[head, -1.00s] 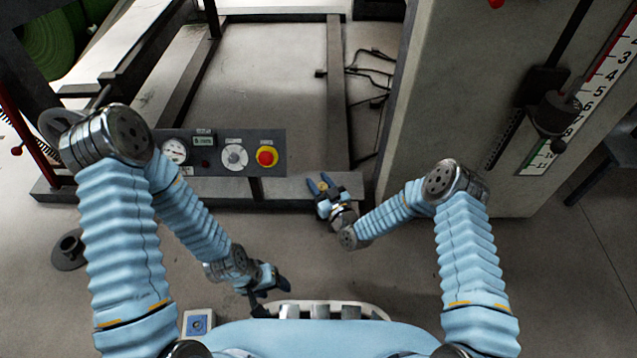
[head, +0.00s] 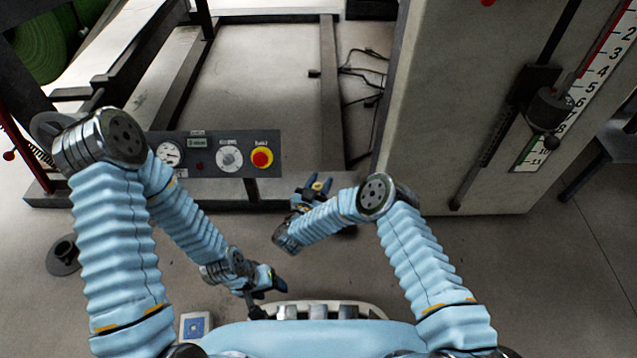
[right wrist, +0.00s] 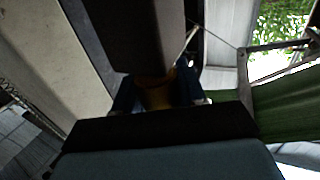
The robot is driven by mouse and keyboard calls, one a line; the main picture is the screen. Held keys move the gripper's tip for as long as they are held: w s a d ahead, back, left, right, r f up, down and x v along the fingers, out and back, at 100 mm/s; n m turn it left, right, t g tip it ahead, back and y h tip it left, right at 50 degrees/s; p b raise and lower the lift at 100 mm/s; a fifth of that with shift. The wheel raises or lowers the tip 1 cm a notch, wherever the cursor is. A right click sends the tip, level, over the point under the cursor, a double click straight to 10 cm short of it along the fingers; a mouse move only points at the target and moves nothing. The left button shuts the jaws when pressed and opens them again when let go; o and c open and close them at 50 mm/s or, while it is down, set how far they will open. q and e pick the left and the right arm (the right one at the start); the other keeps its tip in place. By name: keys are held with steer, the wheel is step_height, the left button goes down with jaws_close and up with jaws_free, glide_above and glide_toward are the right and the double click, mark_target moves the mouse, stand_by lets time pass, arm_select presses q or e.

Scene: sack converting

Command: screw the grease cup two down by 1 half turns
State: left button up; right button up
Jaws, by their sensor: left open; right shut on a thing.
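In the right wrist view, my right gripper (right wrist: 156,92) has its blue fingers on either side of a brass-coloured grease cup (right wrist: 155,96). It is shut on the cup, just under a dark machine beam. The light is dim there and no number shows, so I cannot tell from the picture which cup it is. In the head view, my right gripper (head: 319,185) is at the right end of the low front beam, and the cup is too small to make out. My left gripper (head: 272,286) is open and empty, low in front of my body.
A control panel (head: 215,155) with a gauge, a dial and a red stop button stands behind my left arm. A grey cabinet (head: 450,110) with a number scale rises at the right. Cables (head: 368,75) lie on the floor. Floor between my arms is clear.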

steer(key=m+g+h, duration=0.1)
steer(key=m+h, duration=0.1)
steer(key=m+g+h, duration=0.1)
steer(key=g+h, duration=0.1)
steer(key=shift+s+d+m+h, duration=0.2)
steer(key=shift+m+h, duration=0.2)
steer(key=shift+s+d+m+g+h, duration=0.1)
steer(key=shift+d+m+g+h, duration=0.05)
steer(key=shift+m+g+h, duration=0.9)
steer(key=shift+s+d+m+g+h, duration=0.1)
steer(key=shift+m+g+h, duration=0.65)
steer(key=shift+g, duration=0.5)
steer(key=shift+d+m+g, duration=0.1)
steer(key=shift+m+g, duration=0.2)
steer(key=shift+g, duration=0.2)
steer(key=o, duration=1)
steer(key=shift+c, duration=0.2)
steer(key=shift+t, duration=0.5)
